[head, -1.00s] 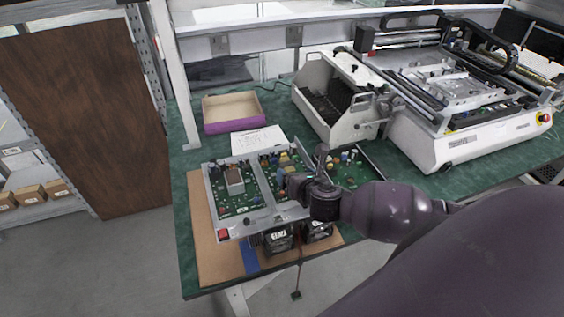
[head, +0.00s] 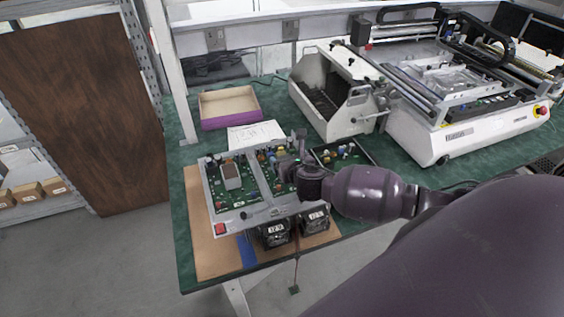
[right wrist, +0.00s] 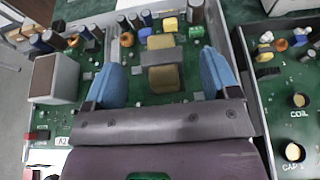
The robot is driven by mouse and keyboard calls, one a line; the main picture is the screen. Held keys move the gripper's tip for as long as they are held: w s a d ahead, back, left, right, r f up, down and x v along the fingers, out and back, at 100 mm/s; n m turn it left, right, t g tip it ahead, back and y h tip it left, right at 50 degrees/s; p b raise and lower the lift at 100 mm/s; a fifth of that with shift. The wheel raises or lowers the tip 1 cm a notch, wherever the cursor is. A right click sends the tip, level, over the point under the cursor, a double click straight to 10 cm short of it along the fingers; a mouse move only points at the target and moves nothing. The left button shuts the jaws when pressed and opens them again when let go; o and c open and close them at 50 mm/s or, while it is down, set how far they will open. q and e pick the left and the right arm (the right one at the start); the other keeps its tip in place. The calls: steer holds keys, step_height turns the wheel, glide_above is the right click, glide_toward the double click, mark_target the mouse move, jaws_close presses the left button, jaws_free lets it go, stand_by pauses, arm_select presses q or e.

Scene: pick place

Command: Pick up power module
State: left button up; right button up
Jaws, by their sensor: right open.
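A grey metal tray (head: 216,208) holds green circuit boards side by side near the table's front edge. No readable label marks which part is the power module. My right gripper (head: 290,166) is over the right-hand board of this tray, partly hiding it. In the right wrist view, its two blue fingertips (right wrist: 163,75) are open and apart. A yellow-and-grey wound component (right wrist: 165,78) on the green board shows between them; I cannot tell whether the fingers touch anything. My left gripper is not in view.
Two black boxed units (head: 274,232) sit at the tray's front. A small black-framed board (head: 349,152) lies to the right. A purple-sided open box (head: 229,106), a paper sheet (head: 255,134) and a white machine (head: 450,140) stand behind. Green table (head: 186,157) is bare at left.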

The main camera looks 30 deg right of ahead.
mark_target(282, 155)
steer(key=shift+x, duration=2)
jaws_close()
